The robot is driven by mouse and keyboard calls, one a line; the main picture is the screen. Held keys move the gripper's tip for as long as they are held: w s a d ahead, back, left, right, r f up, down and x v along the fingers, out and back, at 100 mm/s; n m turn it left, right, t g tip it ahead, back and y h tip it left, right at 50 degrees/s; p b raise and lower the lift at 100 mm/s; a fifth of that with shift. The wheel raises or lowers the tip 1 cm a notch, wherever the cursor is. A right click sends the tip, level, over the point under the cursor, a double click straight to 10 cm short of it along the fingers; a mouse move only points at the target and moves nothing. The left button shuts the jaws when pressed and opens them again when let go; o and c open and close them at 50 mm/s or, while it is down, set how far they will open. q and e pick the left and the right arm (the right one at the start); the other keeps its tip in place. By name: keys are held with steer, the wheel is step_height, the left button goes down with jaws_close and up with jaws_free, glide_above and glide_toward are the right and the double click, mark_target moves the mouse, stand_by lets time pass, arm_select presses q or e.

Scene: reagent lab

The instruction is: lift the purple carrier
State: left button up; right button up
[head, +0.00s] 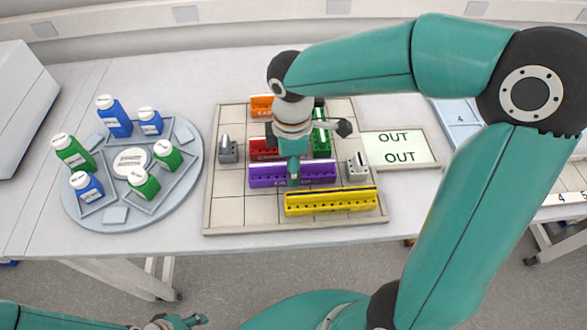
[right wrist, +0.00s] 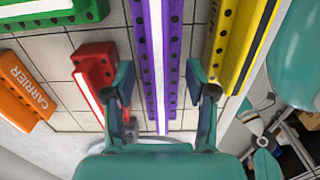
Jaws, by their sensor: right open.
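The purple carrier (head: 262,176) is a long bar lying on the tiled board, in front of the red carrier and behind the yellow one. My right gripper (head: 293,180) is above it and hides part of it. In the right wrist view the purple carrier (right wrist: 158,50) runs between the fingers of my open right gripper (right wrist: 159,90), with a gap on both sides. My left gripper (head: 180,322) shows only partly at the bottom edge of the head view, away from the board; its jaws cannot be made out.
The yellow carrier (head: 330,202), red carrier (head: 262,149), green carrier (head: 321,142) and orange carrier (head: 261,105) lie close by on the board (head: 228,212). Small grey blocks (head: 228,150) stand at the sides. A round tray (head: 115,214) with several bottles is left. An OUT plate (head: 400,149) is right.

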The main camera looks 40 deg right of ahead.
step_height(320, 180, down, 2)
steer(key=shift+f, duration=0.2)
steer(key=c, duration=1)
jaws_close()
steer(key=shift+r, duration=0.15)
